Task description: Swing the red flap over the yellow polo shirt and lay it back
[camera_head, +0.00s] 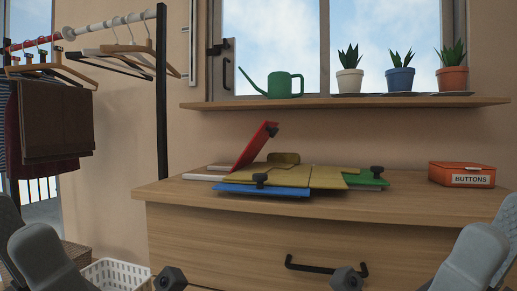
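A red flap (254,146) stands tilted up at the back left of a low flap board on the dresser, leaning to the right at its top. A dark knob (272,131) sits near its upper end. The yellow polo shirt (299,178) lies spread flat over the middle of the board. A blue flap (262,190) lies flat at the front and a green flap (366,179) lies flat at the right, each with a dark knob. Grey parts of my arms show at both lower corners.
The wooden dresser top (410,200) is clear around the board. An orange buttons box (461,174) stands at the right. A shelf (345,103) above carries a green watering can (285,86) and potted plants. A clothes rack (161,95) and white basket (112,271) are at the left.

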